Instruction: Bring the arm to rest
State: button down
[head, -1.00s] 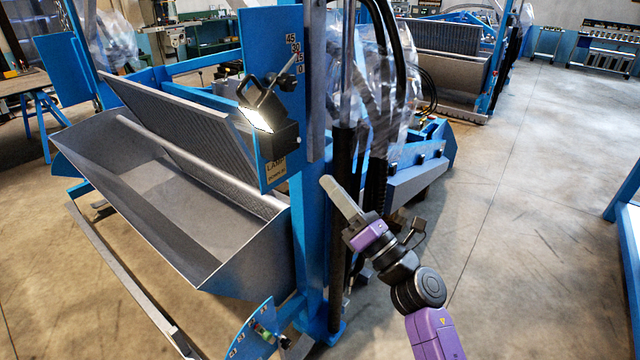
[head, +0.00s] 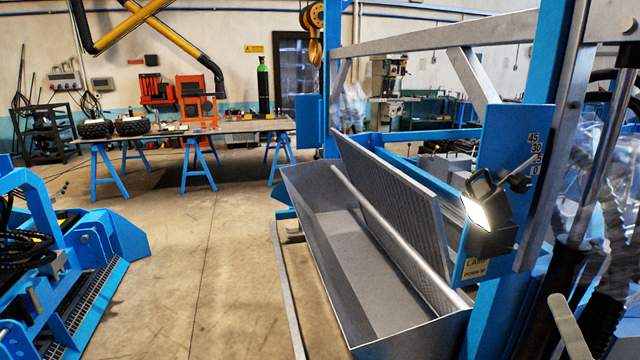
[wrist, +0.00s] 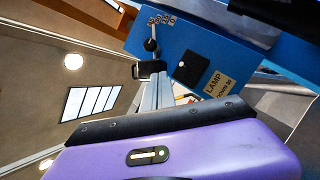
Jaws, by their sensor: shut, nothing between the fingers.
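In the head view only the tip of my gripper (head: 566,326) shows, a single grey strip at the bottom right edge. In the wrist view my gripper's grey fingers (wrist: 150,95) lie together with nothing between them, beyond the purple and black housing. The rest of my arm is out of the head view. A lit work lamp (head: 488,212) with a black handle is mounted on a blue panel (head: 520,140) marked 45, 30, 15, 0. This panel also shows in the wrist view (wrist: 193,38), with a LAMP label. The fingers appear apart from the panel.
A blue post (head: 560,80) and dark cylinders stand close to my gripper at the right. A grey trough (head: 330,225) with a tilted sieve screen (head: 395,205) lies left of the panel. Blue machinery (head: 85,250) stands at the far left. Concrete floor (head: 200,270) between is clear.

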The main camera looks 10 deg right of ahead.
jog(key=s+a+f+m+g+y, duration=0.1)
jog(key=s+a+f+m+g, duration=0.2)
jog(key=s+a+f+m, duration=0.2)
jog(key=s+a+f+m+g+y, duration=0.1)
jog(key=s+a+f+m+g, duration=0.2)
jog(key=s+a+f+m, duration=0.3)
jog(key=s+a+f+m+g+y, duration=0.2)
jog(key=s+a+f+m, duration=0.3)
jog(key=s+a+m, duration=0.7)
jog(key=s+a+g, duration=0.1)
jog(key=s+a, duration=0.1)
jog(key=s, duration=0.2)
jog(key=shift+s+f, duration=0.25)
dwell(2.5)
